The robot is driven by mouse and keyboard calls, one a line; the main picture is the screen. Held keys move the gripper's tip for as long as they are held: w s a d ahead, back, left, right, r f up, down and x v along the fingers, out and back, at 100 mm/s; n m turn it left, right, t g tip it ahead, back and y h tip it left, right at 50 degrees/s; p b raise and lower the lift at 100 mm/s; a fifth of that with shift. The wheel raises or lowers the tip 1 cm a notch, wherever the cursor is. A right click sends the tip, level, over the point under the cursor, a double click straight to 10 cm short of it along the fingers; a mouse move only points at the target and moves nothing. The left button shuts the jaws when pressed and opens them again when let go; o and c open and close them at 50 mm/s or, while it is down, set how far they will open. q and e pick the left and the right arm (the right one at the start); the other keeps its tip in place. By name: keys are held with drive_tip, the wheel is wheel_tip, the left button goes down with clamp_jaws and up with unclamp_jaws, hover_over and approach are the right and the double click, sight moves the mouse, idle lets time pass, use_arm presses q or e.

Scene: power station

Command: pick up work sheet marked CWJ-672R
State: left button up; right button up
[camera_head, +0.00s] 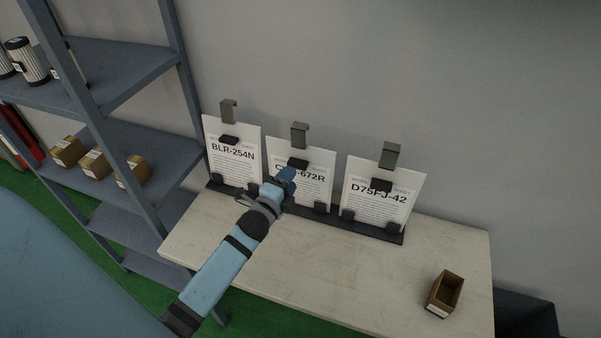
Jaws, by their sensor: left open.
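The work sheet marked CWJ-672R (314,186) stands upright in the middle of three sheets, in a dark rack (325,220) at the back of the table. A dark clip holds its top edge. My left arm reaches in from below, and my left gripper (284,180) is in front of this sheet's left part, covering some of its code and text. The gripper is open; the view does not show whether it touches the sheet. My right gripper is not in view.
Sheet BLR-254N (232,158) stands left and sheet D75FJ-42 (380,197) right in the same rack. A small open brown box (443,294) sits at the table's front right. A grey shelf (130,65) with boxes stands left. The table (330,270) is otherwise clear.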

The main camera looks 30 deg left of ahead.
sight(298, 168)
use_arm(q)
drive_tip(key=shift+w+a+p, duration=0.15)
drive_tip(key=shift+w+p, duration=0.2)
drive_tip(key=shift+w, duration=1)
drive_tip(key=shift+w+a+p, duration=0.1)
drive_tip(key=shift+w+p, duration=0.2)
drive_tip(key=shift+w, duration=1.05)
clamp_jaws()
